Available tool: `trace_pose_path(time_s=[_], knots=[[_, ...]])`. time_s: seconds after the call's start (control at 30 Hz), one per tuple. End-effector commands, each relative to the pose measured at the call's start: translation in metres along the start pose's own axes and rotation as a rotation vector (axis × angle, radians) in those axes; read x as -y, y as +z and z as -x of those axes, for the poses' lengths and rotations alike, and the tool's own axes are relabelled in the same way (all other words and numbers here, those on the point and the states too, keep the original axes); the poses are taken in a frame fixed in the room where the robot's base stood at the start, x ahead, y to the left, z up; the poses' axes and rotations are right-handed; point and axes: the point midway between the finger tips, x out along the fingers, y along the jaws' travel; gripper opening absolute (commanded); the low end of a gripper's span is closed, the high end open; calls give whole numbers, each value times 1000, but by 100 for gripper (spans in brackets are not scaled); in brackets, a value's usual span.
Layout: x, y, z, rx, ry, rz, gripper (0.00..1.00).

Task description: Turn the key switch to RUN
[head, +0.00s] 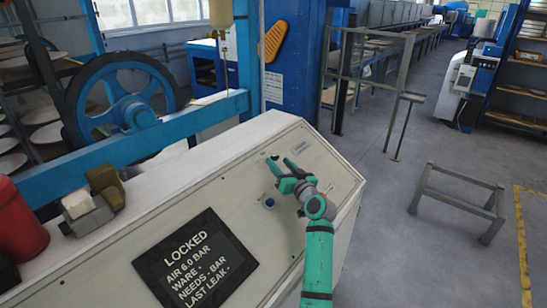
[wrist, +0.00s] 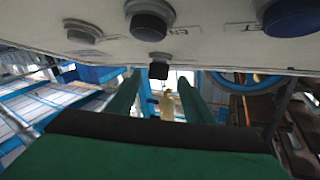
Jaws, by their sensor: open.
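My gripper (head: 281,160) is open over the upper right of the cream console's sloping panel. A small dark piece, seemingly the key switch (head: 275,156), shows between its fingers. In the wrist view a small black block (wrist: 158,71) stands at the panel's edge, between and slightly above the two green fingertips (wrist: 157,86). Both fingers appear apart from it. Its turned position cannot be read. A dark round knob (wrist: 148,22) is just above it. The console screen (head: 195,262) reads LOCKED and AIR 6.0 BAR.
A blue button (head: 269,202) sits below left of my gripper; it seems also to show in the wrist view (wrist: 290,16). A grey knob (wrist: 84,31) is at the upper left there. A red cylinder (head: 18,222) stands at the console's left.

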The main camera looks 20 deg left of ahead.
Motion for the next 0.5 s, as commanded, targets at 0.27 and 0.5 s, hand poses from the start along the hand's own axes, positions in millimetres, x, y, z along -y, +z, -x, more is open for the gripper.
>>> trace_pose_path(time_s=[0.27, 0.5], knots=[[1, 0, -41, 1, -2, 0, 47], [2, 0, -53, 0, -3, 0, 47]])
